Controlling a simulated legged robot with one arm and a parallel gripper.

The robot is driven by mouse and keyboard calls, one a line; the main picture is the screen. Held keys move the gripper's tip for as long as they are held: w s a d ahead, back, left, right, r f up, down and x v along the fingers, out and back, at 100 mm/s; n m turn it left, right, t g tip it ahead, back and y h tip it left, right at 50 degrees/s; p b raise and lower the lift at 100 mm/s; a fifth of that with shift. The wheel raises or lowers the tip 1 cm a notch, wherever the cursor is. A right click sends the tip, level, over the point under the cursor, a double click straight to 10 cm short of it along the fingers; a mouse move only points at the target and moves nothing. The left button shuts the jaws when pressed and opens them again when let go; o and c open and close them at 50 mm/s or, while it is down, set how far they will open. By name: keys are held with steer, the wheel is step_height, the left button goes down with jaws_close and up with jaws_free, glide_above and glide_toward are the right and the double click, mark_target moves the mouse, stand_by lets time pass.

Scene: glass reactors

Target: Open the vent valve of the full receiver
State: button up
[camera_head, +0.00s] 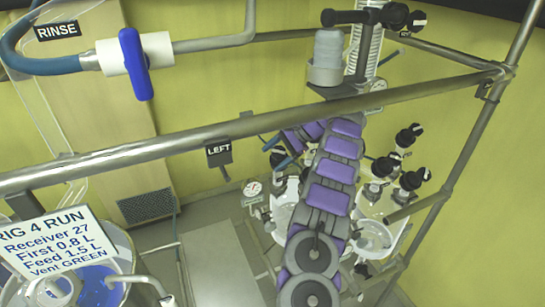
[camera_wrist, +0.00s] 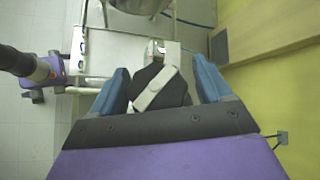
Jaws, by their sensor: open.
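My gripper (camera_wrist: 163,85) is open, with its two blue fingers apart in the wrist view. Between the fingers is a dark rounded knob with a pale grey bar across it (camera_wrist: 155,88); I cannot tell whether the fingers touch it. In the head view my gripper (camera_head: 278,152) is left of my purple arm, near the left glass vessel (camera_head: 284,215). The right glass vessel (camera_head: 375,236) is partly behind my arm. Black-knobbed valves (camera_head: 408,136) stand above it. I cannot tell which receiver is full or which valve is the vent.
A sign (camera_head: 55,245) reads Receiver 27 and Vent GREEN. A blue-handled valve (camera_head: 135,63) is by the RINSE label. A gauge (camera_head: 252,188) is beside the left vessel. A vessel with blue liquid (camera_head: 98,288) is lower left.

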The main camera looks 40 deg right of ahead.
steer(key=shift+w+a, duration=0.1)
steer(key=shift+a, duration=0.15)
steer(key=shift+r+m+t, duration=0.15)
steer(key=shift+m+t, duration=0.15)
